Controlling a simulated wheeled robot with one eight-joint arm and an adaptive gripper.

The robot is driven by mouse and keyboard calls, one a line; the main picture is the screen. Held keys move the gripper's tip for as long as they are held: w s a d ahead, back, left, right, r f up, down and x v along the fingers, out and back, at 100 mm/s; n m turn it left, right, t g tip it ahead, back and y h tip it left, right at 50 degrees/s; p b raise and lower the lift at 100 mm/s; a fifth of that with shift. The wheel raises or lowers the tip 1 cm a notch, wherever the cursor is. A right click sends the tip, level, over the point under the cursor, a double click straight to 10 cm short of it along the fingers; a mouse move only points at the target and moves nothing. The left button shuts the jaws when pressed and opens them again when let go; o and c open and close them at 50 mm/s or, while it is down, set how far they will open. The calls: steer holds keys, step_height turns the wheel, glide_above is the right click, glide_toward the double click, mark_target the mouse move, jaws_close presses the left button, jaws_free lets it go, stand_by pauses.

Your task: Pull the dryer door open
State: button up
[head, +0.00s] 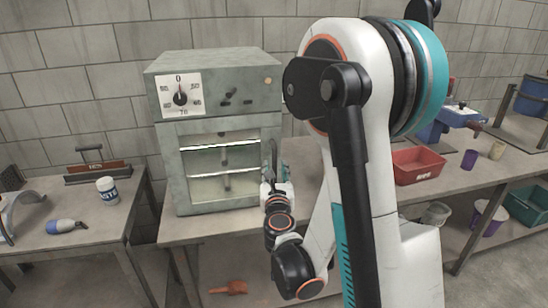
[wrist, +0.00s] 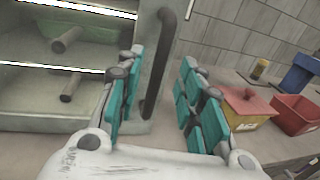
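The dryer (head: 215,85) is a grey-green metal box standing on the bench, with a dial and switches on its upper panel. Its door (head: 250,137) has a window onto lit shelves and looks closed in the head view. The black vertical bar handle (wrist: 158,75) is on the door's right side; it also shows in the head view (head: 273,153), partly covered by my gripper. My gripper (head: 277,168) is at the door's right edge. In the wrist view its teal fingers (wrist: 162,62) are spread, with the handle between them in the picture. I see gaps between fingers and handle; exact depth is unclear.
A left table (head: 75,215) holds a white jar (head: 107,190). A block wall is behind.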

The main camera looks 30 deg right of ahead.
mark_target(275, 163)
steer(key=x, duration=0.6)
steer(key=shift+w+d, duration=0.15)
jaws_close()
